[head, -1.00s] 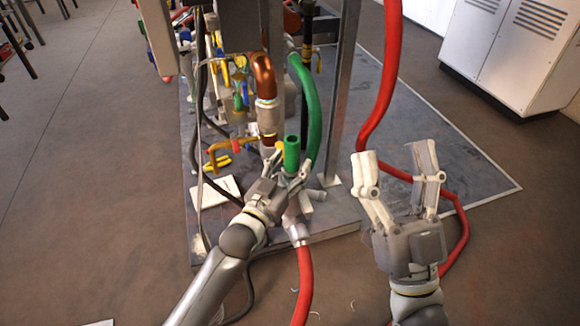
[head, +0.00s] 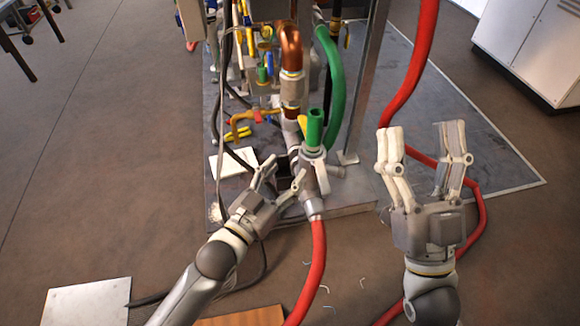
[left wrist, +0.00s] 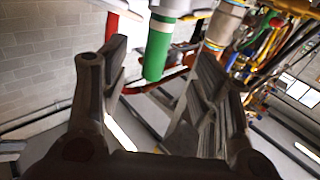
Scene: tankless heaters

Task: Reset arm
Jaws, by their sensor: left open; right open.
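I cannot tell if a fingertip touches the fitting. In the left wrist view, the open fingers (left wrist: 160,75) have the green pipe (left wrist: 157,55) beyond and between them, with nothing held. My right gripper (head: 422,132) is open and empty, upright at the right, in front of the grey platform (head: 460,150).
A tall red hose (head: 408,80) runs down behind my right gripper. A copper pipe (head: 291,48) and a curved green hose (head: 335,85) rise behind the fitting. A white cabinet (head: 530,45) stands at the back right. The floor at left is mostly clear.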

